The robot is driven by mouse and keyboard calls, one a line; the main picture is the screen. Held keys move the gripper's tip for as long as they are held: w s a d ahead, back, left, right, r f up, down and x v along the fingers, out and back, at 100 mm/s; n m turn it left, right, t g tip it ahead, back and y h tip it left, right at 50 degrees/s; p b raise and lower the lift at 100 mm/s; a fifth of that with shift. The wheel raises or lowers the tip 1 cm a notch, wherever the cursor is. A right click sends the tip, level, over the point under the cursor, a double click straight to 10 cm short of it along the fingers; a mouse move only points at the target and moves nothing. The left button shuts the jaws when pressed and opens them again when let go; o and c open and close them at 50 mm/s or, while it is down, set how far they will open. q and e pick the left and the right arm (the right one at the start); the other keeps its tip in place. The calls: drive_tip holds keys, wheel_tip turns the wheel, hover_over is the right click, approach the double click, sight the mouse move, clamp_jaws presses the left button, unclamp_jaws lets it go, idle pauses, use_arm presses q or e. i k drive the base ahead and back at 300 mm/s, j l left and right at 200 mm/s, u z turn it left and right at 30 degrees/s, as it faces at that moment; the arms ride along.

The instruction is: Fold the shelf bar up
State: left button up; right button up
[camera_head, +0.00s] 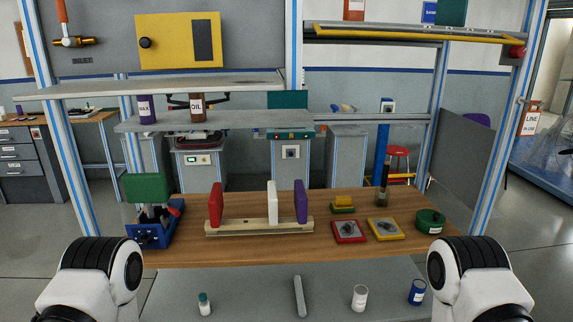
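A yellow bar (420,34) runs along the front of the high shelf (375,29) at the upper right. A red knob (517,52) is at its right end. The bar looks level, a little in front of the shelf edge. I cannot tell for sure if this is the shelf bar, or how it is hinged. Only white and black parts of my two arms show, at the lower left and lower right. Neither gripper is in the picture, and nothing of mine is near the bar.
A grey shelf (240,121) carries a WAX bottle (147,110) and an OIL bottle (197,108). The wooden bench (285,254) holds a rack (259,227) with red, white and purple boards, a blue clamp box (150,238) and small trays. Blue-striped posts frame the station.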

sight(510, 41)
drive_tip(key=i+l+z, duration=0.2)
drive_tip(key=i+l, duration=0.15)
drive_tip(key=l, duration=0.15)
drive_tip(key=i+l+z, duration=0.15)
drive_tip(key=i+l, duration=0.25)
drive_tip(key=l, duration=0.1)
